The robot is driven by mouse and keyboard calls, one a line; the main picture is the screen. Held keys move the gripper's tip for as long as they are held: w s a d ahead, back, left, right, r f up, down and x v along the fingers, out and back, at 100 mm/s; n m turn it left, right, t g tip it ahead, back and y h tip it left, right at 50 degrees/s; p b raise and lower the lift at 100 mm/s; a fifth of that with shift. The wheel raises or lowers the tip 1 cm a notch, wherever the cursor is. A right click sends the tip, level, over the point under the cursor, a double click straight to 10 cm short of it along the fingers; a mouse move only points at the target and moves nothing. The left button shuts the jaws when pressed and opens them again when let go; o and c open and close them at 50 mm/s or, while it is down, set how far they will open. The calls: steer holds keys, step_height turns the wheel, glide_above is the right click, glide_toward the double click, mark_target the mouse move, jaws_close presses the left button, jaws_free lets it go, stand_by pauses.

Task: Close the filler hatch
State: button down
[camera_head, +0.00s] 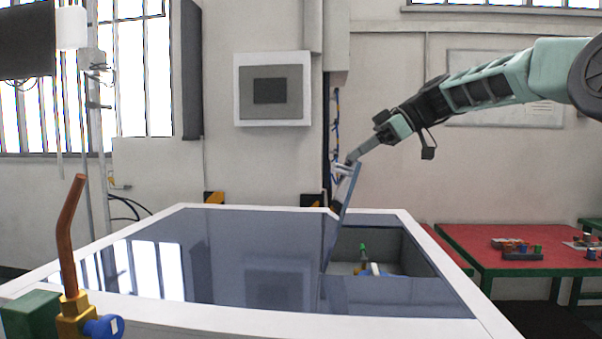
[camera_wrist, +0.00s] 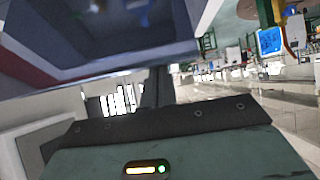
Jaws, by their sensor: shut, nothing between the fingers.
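The filler hatch (camera_head: 346,200) is a thin blue-grey panel standing open and nearly upright, slightly tilted, on the dark glossy top of the white-rimmed generator (camera_head: 200,250). To its right is the open filler compartment (camera_head: 410,262), with a green, yellow and blue fitting (camera_head: 366,266) inside. My gripper (camera_head: 351,158) is shut and empty at the hatch's upper edge; I cannot tell whether it touches. In the wrist view, my gripper's dark fingers (camera_wrist: 157,86) reach up beside a large dark panel (camera_wrist: 100,45) that fills the upper left.
A copper pipe on a brass valve with a blue knob (camera_head: 75,290) stands at the front left. A red-topped table (camera_head: 470,243) with small parts is at the right. A grey wall box (camera_head: 272,90) hangs behind. The glossy top left of the hatch is clear.

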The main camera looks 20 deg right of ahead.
steer(key=s+d+f+t+y+b, duration=0.1)
steer(key=d+f+b, duration=0.4)
steer(key=b, duration=0.7)
steer(key=s+d+f+t+y+b, duration=0.1)
steer(key=s+d+f+y+b, duration=0.2)
steer(key=b, duration=0.9)
steer(key=s+d+f+t+y+b, duration=0.1)
steer(key=s+d+f+y+b, duration=0.2)
steer(key=d+f+b, duration=0.6)
step_height(320, 180, down, 3)
steer(key=shift+d+r+y+b, duration=0.1)
steer(key=shift+y+b, duration=0.4)
steer(key=shift+b, duration=1.5)
